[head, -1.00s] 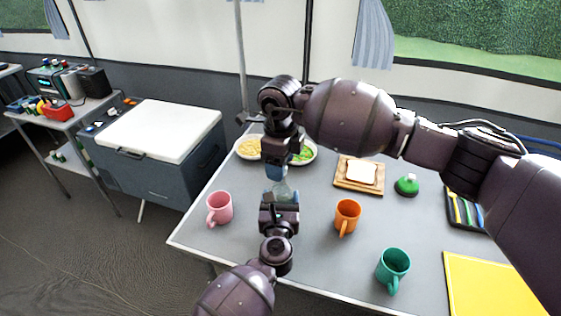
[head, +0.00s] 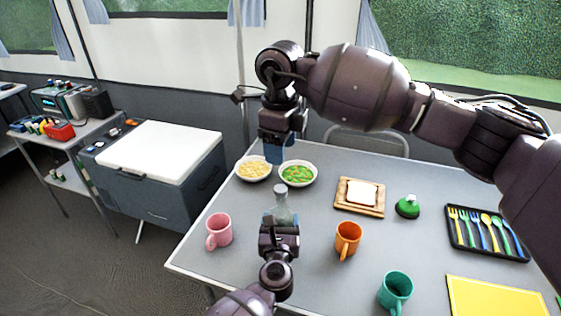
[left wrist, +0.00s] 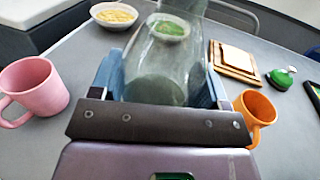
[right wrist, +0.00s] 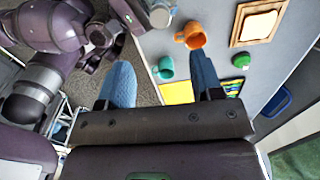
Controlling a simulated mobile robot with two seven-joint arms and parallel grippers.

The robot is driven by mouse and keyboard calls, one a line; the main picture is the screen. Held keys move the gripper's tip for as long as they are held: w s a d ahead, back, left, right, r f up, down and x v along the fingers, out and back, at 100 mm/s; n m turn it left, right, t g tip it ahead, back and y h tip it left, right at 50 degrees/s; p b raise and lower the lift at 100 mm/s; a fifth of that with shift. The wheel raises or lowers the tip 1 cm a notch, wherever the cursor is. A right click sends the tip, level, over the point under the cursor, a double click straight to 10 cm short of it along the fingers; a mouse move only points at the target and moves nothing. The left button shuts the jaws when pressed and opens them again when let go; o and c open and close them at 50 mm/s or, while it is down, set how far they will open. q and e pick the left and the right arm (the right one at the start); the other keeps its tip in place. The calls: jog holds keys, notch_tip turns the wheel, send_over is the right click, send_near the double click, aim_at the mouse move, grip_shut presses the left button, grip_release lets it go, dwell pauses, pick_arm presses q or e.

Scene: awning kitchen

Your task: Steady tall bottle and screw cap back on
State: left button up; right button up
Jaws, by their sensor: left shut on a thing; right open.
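The tall clear bottle (head: 284,214) stands upright near the table's left side, with a grey cap-like top (head: 280,190) on its neck. My left gripper (head: 279,226) is shut around the bottle's lower body. In the left wrist view the bottle (left wrist: 160,70) sits between the blue fingers (left wrist: 160,85), its top cut off. My right gripper (head: 273,152) is open and empty above the bottle, apart from it. In the right wrist view the grey top (right wrist: 158,15) shows at the upper edge, beyond the open fingers (right wrist: 160,80). I cannot tell how tightly the top sits.
A pink mug (head: 219,230), orange mug (head: 347,238) and teal mug (head: 395,290) stand around the bottle. Two food bowls (head: 253,169) (head: 298,173) are behind it. A bread board (head: 360,197), green-based item (head: 408,207) and cutlery tray (head: 487,232) lie to the right.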

jog(key=shift+r, duration=0.6)
pick_arm(q)
jog(key=o, duration=1.8)
jog(key=shift+s, duration=0.1)
jog(key=s, duration=1)
jog(key=shift+s+a, duration=0.3)
